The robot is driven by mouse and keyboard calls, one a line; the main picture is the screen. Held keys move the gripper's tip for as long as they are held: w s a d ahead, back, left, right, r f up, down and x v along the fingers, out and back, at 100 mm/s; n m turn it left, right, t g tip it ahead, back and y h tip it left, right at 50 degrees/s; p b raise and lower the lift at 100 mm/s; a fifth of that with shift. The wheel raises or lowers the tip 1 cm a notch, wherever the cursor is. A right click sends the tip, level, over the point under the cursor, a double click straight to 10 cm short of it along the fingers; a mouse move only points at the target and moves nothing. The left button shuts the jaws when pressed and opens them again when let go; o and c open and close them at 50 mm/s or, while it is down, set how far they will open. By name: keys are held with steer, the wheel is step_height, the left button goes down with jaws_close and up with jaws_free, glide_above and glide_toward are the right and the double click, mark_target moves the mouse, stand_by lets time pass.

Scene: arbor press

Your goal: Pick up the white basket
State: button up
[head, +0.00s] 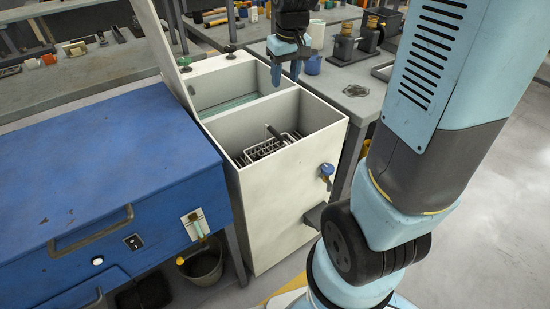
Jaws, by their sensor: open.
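The white basket (262,148) is a small wire basket inside the front compartment of the white open-topped cabinet (318,160). Dark items lie in or under it, too small to tell apart. A dark handle-like bar rises from it and leans up to the left. My gripper (285,74) is above the back part of the cabinet, higher than the basket and a little behind it. Its fingers point down, apart and empty. The lower part of the basket is hidden by the compartment's near wall.
A blue machine (100,170) stands against the cabinet's left side. A raised white lid (165,45) stands at the back left. A blue valve (327,169) sticks out on the right side. A grey bench (350,85) with a blue cup (313,63) is behind. A bucket (203,264) is below.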

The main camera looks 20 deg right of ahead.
steer(key=n+g, duration=0.1)
steer(key=g, duration=0.1)
glide_above(276, 132)
step_height(276, 132, down, 14)
steer(key=r, duration=0.1)
steer(key=f, duration=0.9)
steer(key=shift+s+a, duration=0.1)
steer(key=shift+a, duration=0.1)
steer(key=shift+d+f, duration=0.15)
steer(key=shift+f, duration=1.2)
steer(key=shift+d+f, duration=0.1)
steer(key=shift+f, duration=1.2)
jaws_close()
